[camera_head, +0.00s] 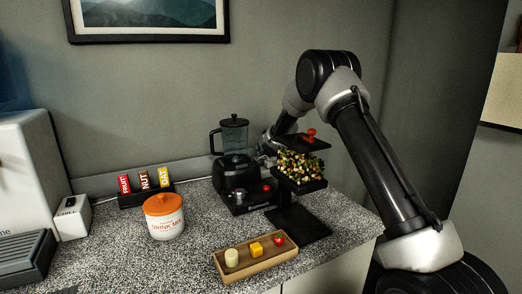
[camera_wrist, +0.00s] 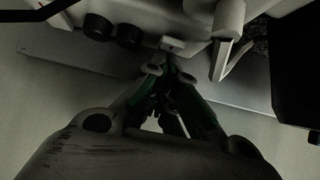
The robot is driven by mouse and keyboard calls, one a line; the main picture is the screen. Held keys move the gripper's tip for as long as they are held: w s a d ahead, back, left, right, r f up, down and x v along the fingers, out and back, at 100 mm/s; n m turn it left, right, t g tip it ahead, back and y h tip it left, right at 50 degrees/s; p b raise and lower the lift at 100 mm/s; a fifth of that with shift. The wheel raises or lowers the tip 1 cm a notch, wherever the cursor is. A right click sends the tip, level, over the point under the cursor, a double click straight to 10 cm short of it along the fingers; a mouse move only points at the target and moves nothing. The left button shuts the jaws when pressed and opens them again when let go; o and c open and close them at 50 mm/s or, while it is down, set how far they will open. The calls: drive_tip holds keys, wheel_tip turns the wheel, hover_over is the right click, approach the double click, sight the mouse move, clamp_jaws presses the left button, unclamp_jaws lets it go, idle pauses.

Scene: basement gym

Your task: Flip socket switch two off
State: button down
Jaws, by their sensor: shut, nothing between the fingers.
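In the wrist view my gripper (camera_wrist: 167,68) is shut and empty, its fingertips close together. Just beyond the tips is a white socket unit (camera_wrist: 150,42) on the wall, with a small pale switch-like piece (camera_wrist: 173,43) on its edge. I cannot tell whether the tips touch it, which numbered switch it is, or whether it is on or off. In the head view my gripper and the sockets are hidden behind the blender (camera_head: 234,140) and the black stand (camera_head: 300,228).
The counter holds an orange-lidded drink mix jar (camera_head: 165,222), a bar rack (camera_head: 132,200), a wooden tray (camera_head: 236,272) and a small white box (camera_head: 71,218). A framed picture (camera_head: 150,38) hangs above.

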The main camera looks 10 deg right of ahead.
drive_tip(key=shift+s+f, duration=0.1)
drive_tip(key=shift+s, duration=0.05)
drive_tip(key=shift+s+d+f, duration=0.15)
drive_tip(key=shift+s+d, duration=0.1)
drive_tip(key=shift+s, duration=0.5)
